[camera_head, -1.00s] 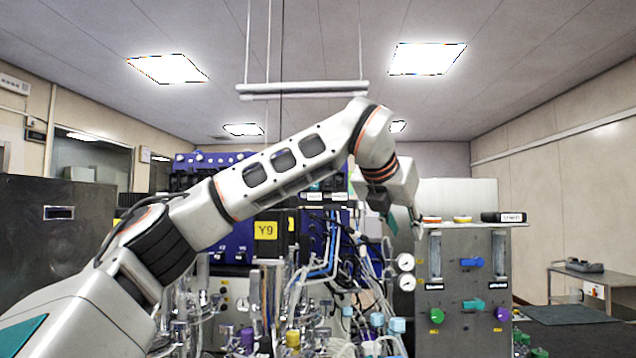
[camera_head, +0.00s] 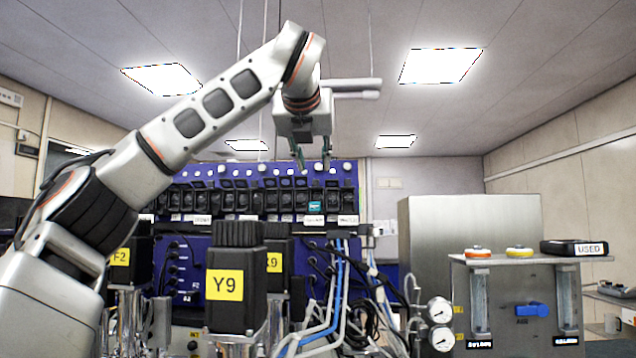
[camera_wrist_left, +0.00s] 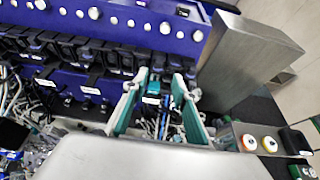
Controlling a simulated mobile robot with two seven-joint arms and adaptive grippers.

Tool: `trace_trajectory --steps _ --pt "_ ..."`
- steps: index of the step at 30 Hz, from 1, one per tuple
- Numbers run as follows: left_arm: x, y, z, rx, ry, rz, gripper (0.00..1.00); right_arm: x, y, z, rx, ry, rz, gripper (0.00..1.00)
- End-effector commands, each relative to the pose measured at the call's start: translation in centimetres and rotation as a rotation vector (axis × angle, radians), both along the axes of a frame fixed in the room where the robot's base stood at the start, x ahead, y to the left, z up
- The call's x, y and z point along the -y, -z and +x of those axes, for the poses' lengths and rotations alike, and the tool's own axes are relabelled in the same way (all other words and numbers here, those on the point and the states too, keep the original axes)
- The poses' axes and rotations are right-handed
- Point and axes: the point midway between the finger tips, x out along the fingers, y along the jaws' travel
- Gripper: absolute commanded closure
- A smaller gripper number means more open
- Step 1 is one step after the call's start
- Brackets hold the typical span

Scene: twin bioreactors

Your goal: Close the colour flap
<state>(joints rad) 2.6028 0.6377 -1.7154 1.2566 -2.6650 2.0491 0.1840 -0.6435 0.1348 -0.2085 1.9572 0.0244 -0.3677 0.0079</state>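A blue unit (camera_head: 208,253) stands across the back with a long row of black modules or flaps. One of them shows a small teal face (camera_head: 315,207), right of the row's middle; I cannot tell which part is the colour flap or how far it stands open. My left gripper (camera_head: 316,161) points down in front of the row's upper edge, above the teal face and apart from it. In the left wrist view its two teal fingers (camera_wrist_left: 160,84) are spread with nothing clearly held between them. My right gripper is out of view.
A black block labelled Y9 (camera_head: 232,285) stands in front. Cables and blue tubes (camera_head: 335,290) hang below the row. A grey box (camera_head: 470,235) and a panel with gauges and a blue knob (camera_head: 532,309) stand at right.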

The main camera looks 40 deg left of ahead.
Motion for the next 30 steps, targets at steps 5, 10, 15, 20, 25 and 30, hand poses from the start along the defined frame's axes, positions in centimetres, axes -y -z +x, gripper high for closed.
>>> trace_trajectory --steps 5,10,15,20,25,30 --pt "-0.4 -0.2 0.0 0.004 -0.006 -0.003 0.72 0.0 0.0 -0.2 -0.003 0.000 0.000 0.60" --pt "-1.3 0.6 1.6 0.002 -0.006 -0.005 0.72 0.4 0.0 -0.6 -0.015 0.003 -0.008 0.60" --pt "-2.6 1.6 3.7 0.001 -0.007 -0.004 0.72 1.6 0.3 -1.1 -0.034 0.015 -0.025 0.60" --pt "-3.5 2.3 5.2 0.002 -0.007 -0.003 0.72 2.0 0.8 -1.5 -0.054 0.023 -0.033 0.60" --pt "-4.0 2.7 5.9 0.004 -0.006 -0.003 0.72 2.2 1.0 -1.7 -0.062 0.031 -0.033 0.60" --pt "-4.0 2.8 5.9 0.005 -0.006 -0.003 0.72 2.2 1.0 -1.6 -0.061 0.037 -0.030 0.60"
